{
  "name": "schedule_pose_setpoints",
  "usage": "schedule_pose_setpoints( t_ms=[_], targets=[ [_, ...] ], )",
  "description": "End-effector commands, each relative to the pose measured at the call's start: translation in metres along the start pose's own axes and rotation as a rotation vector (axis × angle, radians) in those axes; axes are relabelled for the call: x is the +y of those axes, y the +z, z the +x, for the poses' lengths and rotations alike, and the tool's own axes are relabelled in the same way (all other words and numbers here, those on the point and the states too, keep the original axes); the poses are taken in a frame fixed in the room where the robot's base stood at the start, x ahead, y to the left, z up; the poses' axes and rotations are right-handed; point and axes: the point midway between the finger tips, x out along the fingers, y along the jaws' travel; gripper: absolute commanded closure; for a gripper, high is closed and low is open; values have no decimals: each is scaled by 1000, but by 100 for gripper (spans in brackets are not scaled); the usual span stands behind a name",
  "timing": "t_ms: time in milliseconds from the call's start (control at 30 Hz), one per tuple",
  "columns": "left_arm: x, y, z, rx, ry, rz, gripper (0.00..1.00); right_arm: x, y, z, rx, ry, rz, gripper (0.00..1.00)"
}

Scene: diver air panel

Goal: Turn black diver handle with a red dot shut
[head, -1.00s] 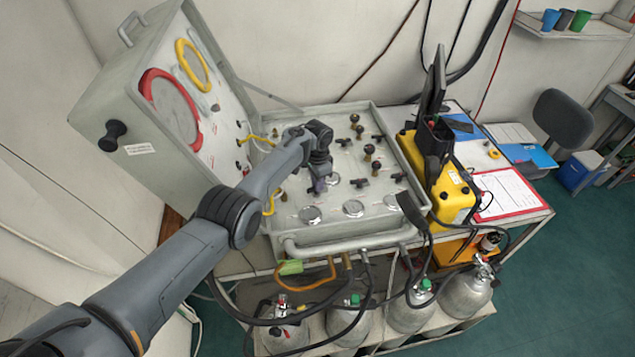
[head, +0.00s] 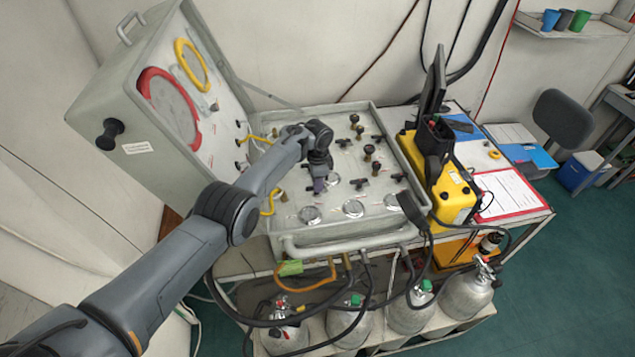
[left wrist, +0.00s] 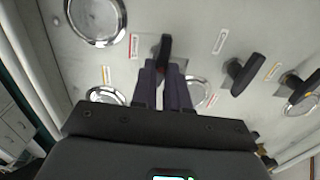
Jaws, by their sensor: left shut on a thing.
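The diver air panel (head: 333,224) is a grey open case with black handles, brass-stemmed knobs and round gauges on its face. My left gripper (head: 318,187) points down at the panel's left part, above the front row of gauges. In the left wrist view, its two fingers (left wrist: 164,72) are shut on a black handle (left wrist: 164,48). The fingers cover part of this handle, and I cannot make out a red dot on it. Another black handle (left wrist: 240,75) stands to its right, apart from the fingers. My right gripper is not in view.
More black handles (head: 359,183) and dark knobs (head: 369,149) stand close to the right of my left gripper. The raised lid (head: 150,110) is at the left. A yellow case (head: 452,190) stands right of the panel. Gas cylinders (head: 408,312) stand below the front edge.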

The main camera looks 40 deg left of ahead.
Motion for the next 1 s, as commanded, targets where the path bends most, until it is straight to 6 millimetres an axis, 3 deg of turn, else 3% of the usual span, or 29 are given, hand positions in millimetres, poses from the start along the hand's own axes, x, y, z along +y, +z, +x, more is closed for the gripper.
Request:
schedule_pose_setpoints(
  t_ms=[100,133,267,667,1000],
  targets=[
    [0,0,0,1,0,2,100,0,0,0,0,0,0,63],
    [0,0,0,0,0,2,81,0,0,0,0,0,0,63],
    [0,0,0,0,0,1,61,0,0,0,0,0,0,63],
    [0,0,-6,0,0,0,60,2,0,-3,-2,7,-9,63],
    [-1,0,-57,2,-2,0,60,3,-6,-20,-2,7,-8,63]
  ],
)
